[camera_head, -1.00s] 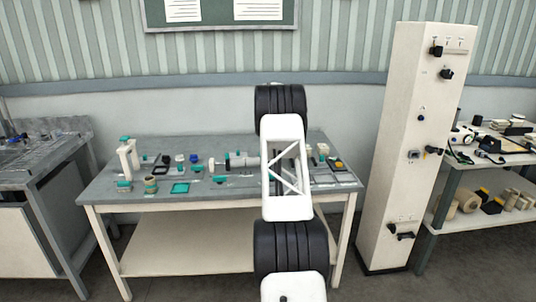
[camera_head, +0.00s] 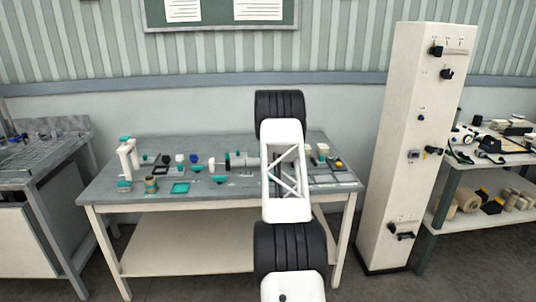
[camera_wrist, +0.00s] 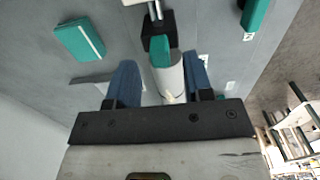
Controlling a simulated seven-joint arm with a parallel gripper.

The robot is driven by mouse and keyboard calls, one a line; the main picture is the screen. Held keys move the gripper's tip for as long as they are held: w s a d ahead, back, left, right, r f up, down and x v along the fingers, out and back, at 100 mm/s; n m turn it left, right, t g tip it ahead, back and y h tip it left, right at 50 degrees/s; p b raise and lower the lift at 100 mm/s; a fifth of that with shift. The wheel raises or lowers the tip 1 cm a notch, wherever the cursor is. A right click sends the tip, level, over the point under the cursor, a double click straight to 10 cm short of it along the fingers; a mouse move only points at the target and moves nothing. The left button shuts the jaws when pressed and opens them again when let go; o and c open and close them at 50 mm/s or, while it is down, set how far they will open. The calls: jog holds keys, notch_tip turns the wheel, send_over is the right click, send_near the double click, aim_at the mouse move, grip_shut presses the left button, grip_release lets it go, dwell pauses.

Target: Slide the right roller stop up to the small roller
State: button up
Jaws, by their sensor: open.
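In the wrist view my gripper (camera_wrist: 160,78) is open, with one blue finger on each side of a pale cylinder-like piece with a teal part (camera_wrist: 163,66). I cannot tell whether the fingers touch it. A black block (camera_wrist: 158,27) sits just beyond its teal end, with a pale metal rod (camera_wrist: 154,9) above the block. I cannot tell for sure which of these is the right roller stop and which the small roller. In the head view a dark, teal and white assembly (camera_head: 236,161) is on the grey table, partly hidden by my arm.
In the wrist view a teal block (camera_wrist: 80,40) lies left and another teal piece (camera_wrist: 255,13) right. A tall white cabinet (camera_head: 405,150) stands to the right.

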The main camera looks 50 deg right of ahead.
jog(key=shift+f, duration=1.45)
grip_shut()
jog(key=shift+w+a, duration=0.95)
grip_release()
jog(key=shift+r, duration=0.1)
notch_tip(320, 180, up, 8)
jog(key=shift+f, duration=0.2)
